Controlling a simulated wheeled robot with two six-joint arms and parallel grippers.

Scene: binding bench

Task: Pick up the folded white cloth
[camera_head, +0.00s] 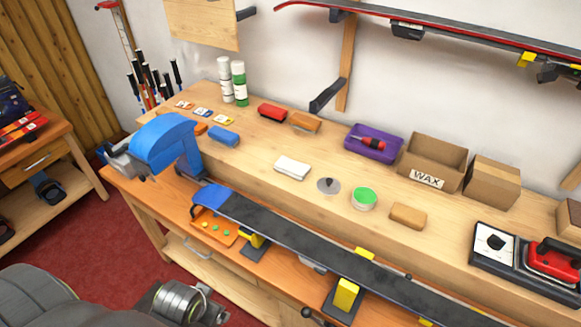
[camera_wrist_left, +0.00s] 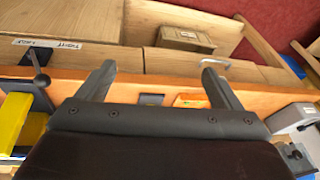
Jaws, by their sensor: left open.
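The folded white cloth (camera_head: 292,168) lies flat on the raised wooden bench top in the head view, left of a small grey disc. It is not in the left wrist view. My left gripper (camera_wrist_left: 157,78) is open in the left wrist view, with nothing between its fingers, over the bench's front edge and apart from the cloth. In the head view only part of an arm of mine shows at the bottom left; its fingers cannot be made out. My right gripper is not in view.
A long dark ski (camera_head: 300,236) lies along the bench front on yellow-padded supports (camera_head: 345,295). A blue curved piece (camera_head: 163,145) rises at the left end.

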